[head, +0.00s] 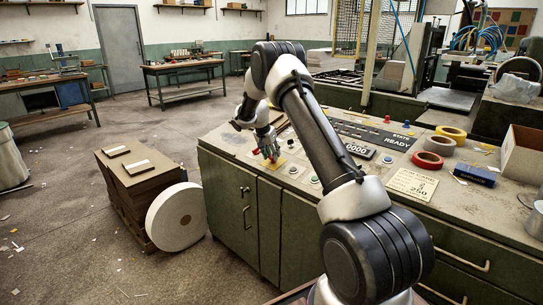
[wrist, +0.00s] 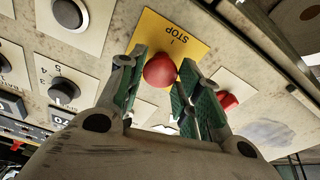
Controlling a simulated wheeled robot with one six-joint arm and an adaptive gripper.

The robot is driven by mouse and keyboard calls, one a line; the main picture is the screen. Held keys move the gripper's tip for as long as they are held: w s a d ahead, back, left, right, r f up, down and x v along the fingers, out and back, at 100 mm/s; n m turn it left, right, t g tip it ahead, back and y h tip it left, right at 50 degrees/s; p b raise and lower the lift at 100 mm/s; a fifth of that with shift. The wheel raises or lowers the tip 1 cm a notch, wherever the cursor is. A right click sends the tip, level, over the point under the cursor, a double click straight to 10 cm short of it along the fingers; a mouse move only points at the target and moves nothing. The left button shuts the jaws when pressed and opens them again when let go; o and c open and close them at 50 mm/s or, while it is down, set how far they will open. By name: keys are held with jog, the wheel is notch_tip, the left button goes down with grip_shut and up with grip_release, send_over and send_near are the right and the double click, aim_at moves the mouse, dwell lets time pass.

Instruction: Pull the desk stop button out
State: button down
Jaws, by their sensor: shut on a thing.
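The desk stop button is a round red mushroom head (wrist: 160,70) on a yellow plate marked STOP (wrist: 172,32), seen in the wrist view. My gripper (wrist: 159,78) is shut on the red button head, with one green-padded finger on each side. In the head view my gripper (head: 268,152) points down at the yellow plate (head: 271,162) near the left front of the desk top. The button's stem is hidden behind its head.
The green desk (head: 231,207) carries push buttons, a READY display (head: 398,143), tape rolls (head: 428,161) and a card (head: 412,184). In the wrist view another red button (wrist: 227,102) and a black knob (wrist: 63,91) flank the plate. Stacked board (head: 132,172) stands left of the desk.

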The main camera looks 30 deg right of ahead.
jog(key=shift+r, duration=0.15)
jog(key=c, duration=1)
grip_release()
jog(key=v, duration=1.2)
jog(key=shift+s, duration=0.1)
